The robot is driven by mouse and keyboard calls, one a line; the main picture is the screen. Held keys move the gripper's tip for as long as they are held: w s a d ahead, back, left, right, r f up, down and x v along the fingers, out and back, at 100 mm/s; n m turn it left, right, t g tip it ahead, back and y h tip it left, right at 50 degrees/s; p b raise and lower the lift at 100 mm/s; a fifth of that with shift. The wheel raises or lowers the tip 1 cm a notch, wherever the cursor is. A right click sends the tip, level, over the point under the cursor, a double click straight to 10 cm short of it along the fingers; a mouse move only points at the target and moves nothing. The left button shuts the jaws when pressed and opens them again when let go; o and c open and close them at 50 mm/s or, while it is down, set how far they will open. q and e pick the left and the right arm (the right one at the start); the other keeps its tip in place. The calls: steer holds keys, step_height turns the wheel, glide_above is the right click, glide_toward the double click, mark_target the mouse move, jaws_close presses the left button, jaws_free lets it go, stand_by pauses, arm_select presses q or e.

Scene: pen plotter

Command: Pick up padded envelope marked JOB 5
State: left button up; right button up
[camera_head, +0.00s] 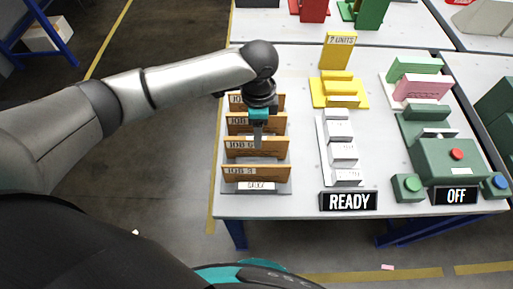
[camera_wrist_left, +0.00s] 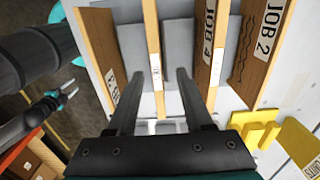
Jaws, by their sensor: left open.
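Several upright brown padded envelopes stand one behind another in a grey rack (camera_head: 284,187) at the table's left side. The nearest envelope (camera_head: 270,173) carries a JOB label. Their numbers are too small to read surely in the head view. In the left wrist view, labels read JOB 2 (camera_wrist_left: 265,35) and JOB 4 (camera_wrist_left: 213,40). Another envelope (camera_wrist_left: 153,40) shows edge-on between the fingers, its number hidden. My left gripper (camera_head: 258,138) is open over the rack, its fingers either side of that edge (camera_wrist_left: 162,75). Contact cannot be told. My right gripper (camera_wrist_left: 62,97) shows small at left, its opening unclear.
A white stepped rack (camera_head: 341,154) stands right of the envelopes, with a READY sign (camera_head: 349,201) in front. A yellow stand (camera_head: 338,91) is behind it. A green machine (camera_head: 445,160) with a red button and an OFF sign (camera_head: 455,196) stands at right.

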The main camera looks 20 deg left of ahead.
arm_select(q)
steer(key=f, duration=0.2)
steer(key=f+b, duration=0.1)
steer(key=f, duration=0.2)
steer(key=shift+s+a+f, duration=0.1)
steer(key=shift+s+f, duration=0.15)
steer(key=shift+f, duration=0.1)
jaws_close()
stand_by(0.4)
